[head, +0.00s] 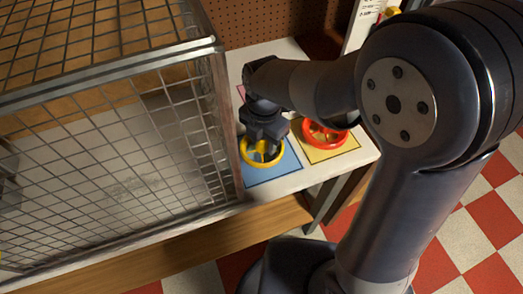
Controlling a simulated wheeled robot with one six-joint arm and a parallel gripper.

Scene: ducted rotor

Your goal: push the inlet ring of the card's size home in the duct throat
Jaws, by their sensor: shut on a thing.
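A yellow ring (249,160) with spokes sits at the blue square on the white table. My gripper (263,150) points down over it and is shut on it, covering its middle. I cannot tell whether the ring touches the table. A red ring (325,141) lies on the yellow square to the right, partly behind my arm. A white panel with small marks (363,22) stands at the back right, partly cut off; its text is unreadable, and I cannot tell whether it is the card. I cannot make out the duct throat.
A wire mesh cage (120,150) with a metal frame fills the left, close beside my gripper. A brown pegboard (270,20) stands behind the table. The table's bare white front edge (285,188) is near the blue square. Red and white floor tiles show at right.

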